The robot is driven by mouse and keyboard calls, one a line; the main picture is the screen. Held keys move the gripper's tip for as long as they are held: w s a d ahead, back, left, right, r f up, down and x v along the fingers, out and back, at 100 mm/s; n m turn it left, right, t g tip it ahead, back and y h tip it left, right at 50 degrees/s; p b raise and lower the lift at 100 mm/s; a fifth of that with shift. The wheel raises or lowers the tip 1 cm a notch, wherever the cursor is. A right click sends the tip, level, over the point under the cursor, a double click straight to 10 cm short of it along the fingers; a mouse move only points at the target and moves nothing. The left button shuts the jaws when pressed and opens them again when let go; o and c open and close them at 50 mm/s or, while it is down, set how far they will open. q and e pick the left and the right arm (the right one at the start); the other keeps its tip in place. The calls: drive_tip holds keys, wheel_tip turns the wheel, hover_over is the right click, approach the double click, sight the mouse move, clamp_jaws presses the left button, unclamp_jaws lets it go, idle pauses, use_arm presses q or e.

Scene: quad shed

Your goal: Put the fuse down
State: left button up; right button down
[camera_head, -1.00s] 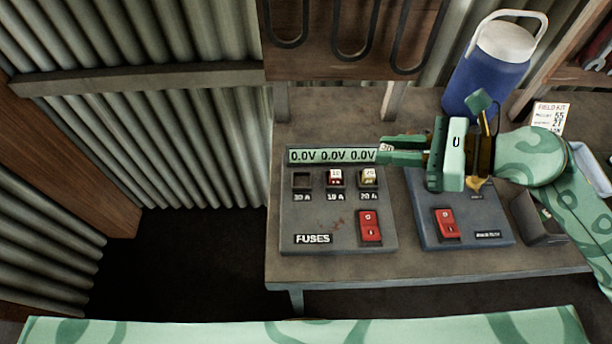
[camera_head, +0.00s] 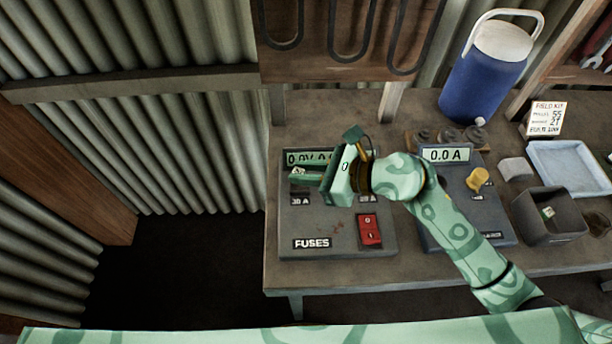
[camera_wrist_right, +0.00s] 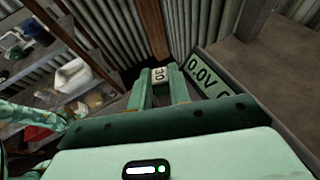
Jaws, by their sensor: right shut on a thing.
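My right gripper (camera_head: 300,174) is shut on a small pale fuse (camera_head: 298,170). In the right wrist view the fuse (camera_wrist_right: 159,75) shows a marked white top between the fingertips; the mark looks like 30. The gripper reaches left over the upper part of the grey fuse panel (camera_head: 335,244), around the 30 A position. The fingers hide the sockets, and I cannot tell whether the fuse touches the panel. The panel's red switch (camera_head: 369,230) shows below my gripper. My left gripper is not in view.
Right of the panel stands a blue-grey meter box (camera_head: 480,205) reading 0.0 A, with a yellow knob (camera_head: 477,179). A dark open bin (camera_head: 548,236), a pale tray (camera_head: 570,165) and a blue jug (camera_head: 484,85) stand farther right. Corrugated walls are at the left.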

drive_tip(key=shift+d+f, duration=0.1)
drive_tip(key=shift+f, duration=0.85)
drive_tip(key=shift+f, duration=0.2)
drive_tip(key=c, duration=1.3)
unclamp_jaws()
drive_tip(key=shift+r, duration=0.25)
drive_tip(key=v, duration=1.2)
drive_tip(key=shift+s, duration=0.1)
